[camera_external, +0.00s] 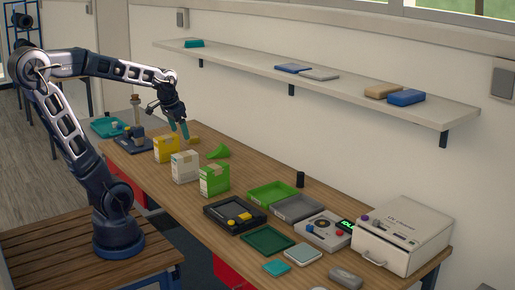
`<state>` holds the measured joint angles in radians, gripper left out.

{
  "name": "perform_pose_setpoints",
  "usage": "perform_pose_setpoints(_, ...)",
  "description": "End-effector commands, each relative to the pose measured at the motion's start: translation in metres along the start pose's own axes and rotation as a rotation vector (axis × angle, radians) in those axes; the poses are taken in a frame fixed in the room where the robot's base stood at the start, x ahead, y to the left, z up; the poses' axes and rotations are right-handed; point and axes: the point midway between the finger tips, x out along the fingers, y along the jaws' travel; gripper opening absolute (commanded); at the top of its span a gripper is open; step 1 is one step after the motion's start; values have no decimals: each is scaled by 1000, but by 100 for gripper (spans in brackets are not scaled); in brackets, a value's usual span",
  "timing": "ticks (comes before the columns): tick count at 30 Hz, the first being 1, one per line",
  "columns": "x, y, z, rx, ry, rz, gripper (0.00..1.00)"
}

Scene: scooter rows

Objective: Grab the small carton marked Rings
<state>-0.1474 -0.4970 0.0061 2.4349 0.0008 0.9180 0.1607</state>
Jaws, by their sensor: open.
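Three small cartons stand upright in a row on the wooden workbench: a yellow carton (166,149), a white carton (185,168) and a green carton (214,181). Each has a pale label patch, but the print is too small to read, so I cannot tell which is marked Rings. My gripper (179,131) points down with its teal fingers apart and empty. It is above or just behind the yellow carton in the picture; the exact gap is unclear.
A green funnel (217,152) and a small yellow block (192,140) lie near the cartons. A black tray (235,216), a green tray (271,193) and a white machine (402,234) fill the right side. A wall shelf (340,84) runs above the bench.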

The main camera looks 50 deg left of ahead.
Motion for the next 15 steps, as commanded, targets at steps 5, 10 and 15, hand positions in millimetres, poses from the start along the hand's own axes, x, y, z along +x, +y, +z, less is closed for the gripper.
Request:
perform_pose_setpoints(5,26,-31,-28,2,-58,-7,80)
perform_pose_setpoints(10,53,-63,-49,7,-110,-7,80)
perform_pose_setpoints(15,84,-98,-65,11,-158,-1,80)
